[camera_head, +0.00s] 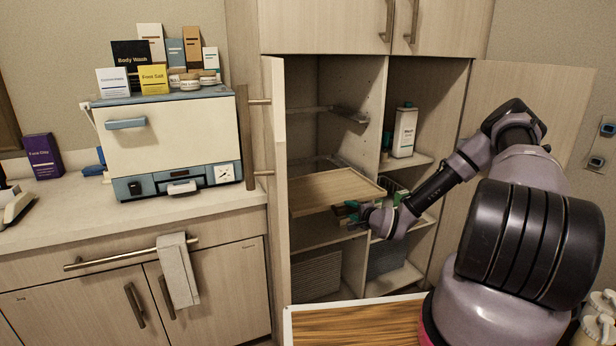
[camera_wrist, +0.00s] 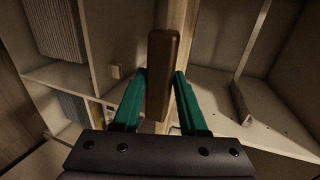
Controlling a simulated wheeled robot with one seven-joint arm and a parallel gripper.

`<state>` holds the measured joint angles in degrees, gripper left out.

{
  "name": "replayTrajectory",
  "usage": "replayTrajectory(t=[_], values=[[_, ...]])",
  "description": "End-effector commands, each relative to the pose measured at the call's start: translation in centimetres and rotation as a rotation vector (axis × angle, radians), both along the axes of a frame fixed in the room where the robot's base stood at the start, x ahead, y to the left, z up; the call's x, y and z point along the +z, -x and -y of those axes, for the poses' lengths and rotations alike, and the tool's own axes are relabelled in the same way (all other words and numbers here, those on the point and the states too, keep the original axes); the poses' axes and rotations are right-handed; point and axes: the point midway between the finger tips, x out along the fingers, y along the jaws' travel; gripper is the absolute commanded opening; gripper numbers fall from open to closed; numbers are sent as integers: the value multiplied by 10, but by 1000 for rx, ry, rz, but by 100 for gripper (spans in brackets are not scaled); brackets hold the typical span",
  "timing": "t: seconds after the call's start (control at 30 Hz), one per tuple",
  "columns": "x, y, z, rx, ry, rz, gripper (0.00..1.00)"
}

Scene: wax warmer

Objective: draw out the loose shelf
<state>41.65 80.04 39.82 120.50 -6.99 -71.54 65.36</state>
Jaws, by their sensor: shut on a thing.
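The loose shelf (camera_head: 330,189) is a thin light-wood board in the left bay of the open tall cabinet. Its front part shows in front of the bay's divider, and it looks close to level. My gripper (camera_head: 354,210) is at the shelf's front right corner. The back end of the shelf is hard to make out.
The left cabinet door (camera_head: 275,170) stands open beside the shelf, and the right door (camera_head: 535,100) is open behind my arm. A white bottle (camera_head: 404,132) stands in the right bay. A wood-topped surface (camera_head: 350,325) lies in front.

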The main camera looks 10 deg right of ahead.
Motion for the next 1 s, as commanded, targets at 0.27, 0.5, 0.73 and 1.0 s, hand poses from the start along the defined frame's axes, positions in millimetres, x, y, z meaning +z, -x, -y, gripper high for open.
replayTrajectory(t=[0.27, 0.5, 0.73, 1.0], values=[[-1, 13, 5, -1, 1, -2, 0], [-1, 24, 8, 0, 0, -3, 0], [-1, 32, 11, -1, 1, -2, 0], [-3, 33, 11, -3, -16, 39, 0]])
